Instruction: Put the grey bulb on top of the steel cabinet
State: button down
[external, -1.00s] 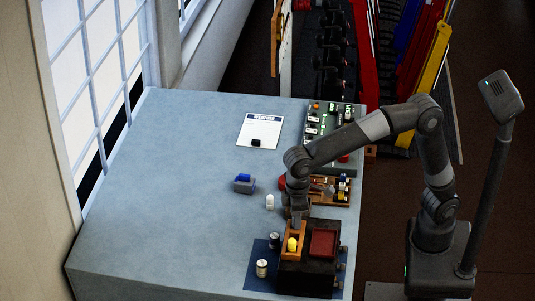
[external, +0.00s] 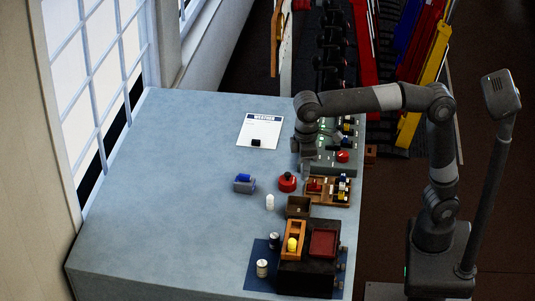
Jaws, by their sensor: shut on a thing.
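My gripper (external: 306,177) is above the right part of the table, just right of the red round button. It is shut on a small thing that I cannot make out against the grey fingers. No separate grey bulb stands out on the table. A white bulb-shaped piece (external: 270,202) stands on the table, left of a small brown open box (external: 298,207). A yellow bulb (external: 292,244) sits in an orange wooden holder (external: 298,228). I cannot tell which thing is the steel cabinet.
A dark block (external: 308,277) with a red recess (external: 323,243) stands at the near right on a blue mat (external: 254,272) with two small cans. A wooden tray (external: 342,198) and a green panel (external: 345,165) lie along the right edge. The table's left half is clear.

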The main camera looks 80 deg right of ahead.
jog(key=shift+d+r, duration=0.15)
jog(key=shift+d, duration=0.2)
jog(key=w+d+f, duration=0.2)
jog(key=w+d, duration=0.4)
jog(key=d, duration=0.1)
jog(key=w+d+f, duration=0.3)
jog(key=w+d, duration=0.4)
jog(key=w+d+f, duration=0.3)
jog(key=d+f, duration=0.1)
jog(key=d, duration=0.6)
jog(key=w+d+f, duration=0.3)
jog(key=w+d, duration=0.1)
jog(key=d, duration=0.6)
jog(key=w+a+f, duration=0.2)
jog(key=a, duration=0.1)
jog(key=w+a+f, duration=0.2)
jog(key=a, duration=0.1)
jog(key=w+a+f, duration=0.2)
jog(key=f, duration=0.1)
jog(key=shift+w+a, duration=0.35)
jog(key=shift+a, duration=0.05)
jog(key=shift+f, duration=2)
jog(key=shift+f, duration=0.1)
jog(key=c, duration=1.3)
grip_release()
jog(key=shift+o, duration=0.2)
